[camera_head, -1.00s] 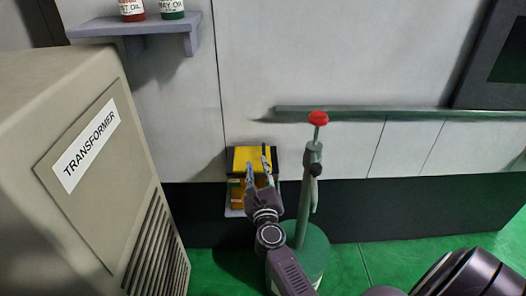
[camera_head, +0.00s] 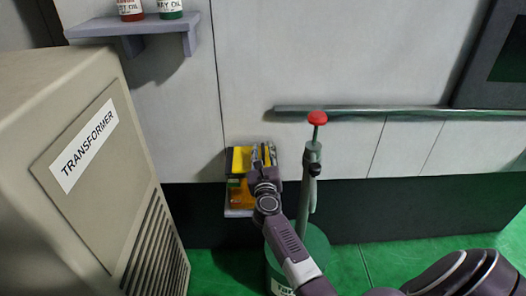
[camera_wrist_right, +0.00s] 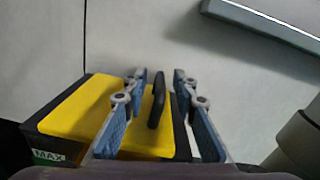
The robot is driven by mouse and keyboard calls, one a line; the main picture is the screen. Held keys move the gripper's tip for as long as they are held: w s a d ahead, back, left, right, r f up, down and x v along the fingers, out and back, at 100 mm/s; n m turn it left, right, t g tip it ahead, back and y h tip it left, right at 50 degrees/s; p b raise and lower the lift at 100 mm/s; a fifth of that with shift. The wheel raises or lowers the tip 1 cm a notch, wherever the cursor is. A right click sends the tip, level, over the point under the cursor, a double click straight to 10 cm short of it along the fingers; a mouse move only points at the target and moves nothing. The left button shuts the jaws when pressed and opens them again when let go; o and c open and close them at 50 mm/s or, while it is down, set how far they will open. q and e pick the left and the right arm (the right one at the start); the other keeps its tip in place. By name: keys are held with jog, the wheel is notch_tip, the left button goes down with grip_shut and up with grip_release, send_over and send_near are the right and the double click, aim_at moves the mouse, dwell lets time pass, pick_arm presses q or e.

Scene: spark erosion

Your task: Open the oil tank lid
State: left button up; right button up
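The yellow lid (camera_head: 240,158) sits flat on a dark box-shaped tank on a small wall shelf, right of the transformer. It also shows in the right wrist view (camera_wrist_right: 85,112). A black handle (camera_wrist_right: 157,100) stands up from the lid. My right gripper (camera_head: 264,154) is over the right part of the lid. In the right wrist view, its two blue-grey fingers (camera_wrist_right: 158,88) are apart, one on each side of the handle, with gaps showing. The tank's front carries a green MAX label (camera_wrist_right: 48,157). My left gripper is not in view.
The transformer cabinet (camera_head: 85,150) fills the left. A rail (camera_head: 400,112) runs along the wall. A shelf (camera_head: 110,27) holds two bottles above.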

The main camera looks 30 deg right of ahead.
grip_shut()
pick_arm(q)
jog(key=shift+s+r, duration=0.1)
pick_arm(e)
jog(key=shift+r, duration=0.1)
